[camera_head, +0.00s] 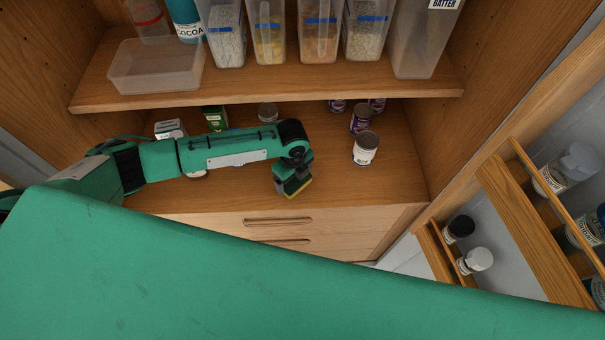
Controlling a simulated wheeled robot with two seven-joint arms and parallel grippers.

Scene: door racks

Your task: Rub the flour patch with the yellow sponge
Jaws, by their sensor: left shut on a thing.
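My left gripper (294,176) reaches in from the left over the lower cupboard shelf and points down near its front edge. It is shut on the yellow sponge (299,189), of which only a thin yellow edge shows below the fingers. I cannot tell whether the sponge touches the shelf. No flour patch can be made out; the gripper and arm cover part of the shelf. My right gripper is not in view.
Several cans stand on the lower shelf (370,190), the nearest a white-labelled can (365,148) right of the gripper. Cartons (170,129) stand behind my arm. The upper shelf (270,94) overhangs with containers. An open door rack (520,200) with jars is at right.

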